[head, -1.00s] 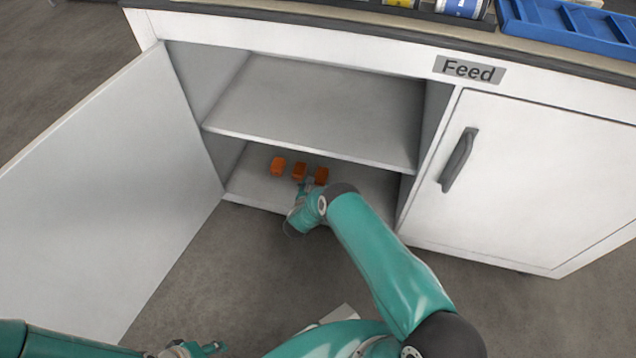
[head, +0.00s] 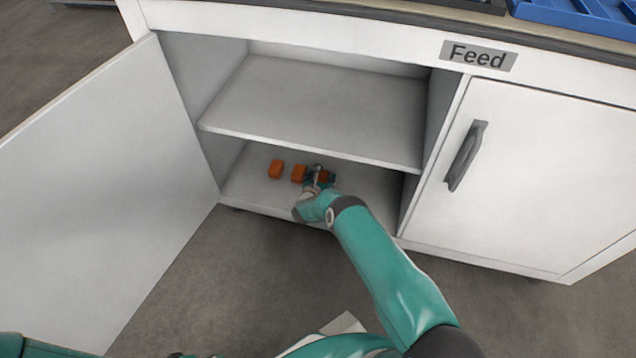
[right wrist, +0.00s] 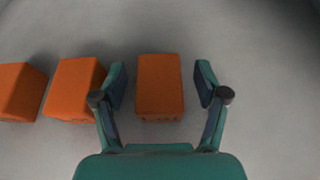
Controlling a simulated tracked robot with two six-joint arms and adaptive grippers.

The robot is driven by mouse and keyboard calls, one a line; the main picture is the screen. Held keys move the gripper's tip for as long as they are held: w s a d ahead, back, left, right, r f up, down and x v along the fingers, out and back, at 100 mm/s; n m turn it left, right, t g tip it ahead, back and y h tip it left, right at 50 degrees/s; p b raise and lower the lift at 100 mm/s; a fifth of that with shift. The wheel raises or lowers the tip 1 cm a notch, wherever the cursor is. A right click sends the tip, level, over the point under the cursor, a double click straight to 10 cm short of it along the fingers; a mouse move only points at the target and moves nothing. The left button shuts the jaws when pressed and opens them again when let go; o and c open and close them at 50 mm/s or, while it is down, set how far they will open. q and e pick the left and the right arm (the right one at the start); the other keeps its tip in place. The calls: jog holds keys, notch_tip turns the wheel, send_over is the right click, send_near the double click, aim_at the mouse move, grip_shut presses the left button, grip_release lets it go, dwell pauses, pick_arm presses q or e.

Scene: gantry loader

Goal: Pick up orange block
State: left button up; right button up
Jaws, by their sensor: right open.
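Three orange blocks stand in a row on the cabinet's lower shelf: the left block (head: 276,169), the middle block (head: 298,173) and the right block (head: 327,176). My right gripper (head: 320,175) is at the right block and partly hides it. In the right wrist view the right block (right wrist: 160,85) lies between the open fingers of my right gripper (right wrist: 160,85), with a gap on each side. The middle block (right wrist: 75,88) is just outside the left finger, and the left block (right wrist: 20,92) is cut by the picture's edge. My left gripper cannot be made out.
The cabinet's upper shelf (head: 320,105) hangs above the blocks. The open left door (head: 100,190) stands to the left, and the right door (head: 545,180) under the Feed sign (head: 478,56) is shut. The lower shelf's front edge is low, near the floor (head: 240,270).

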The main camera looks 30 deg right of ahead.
jog(key=c, duration=1.3)
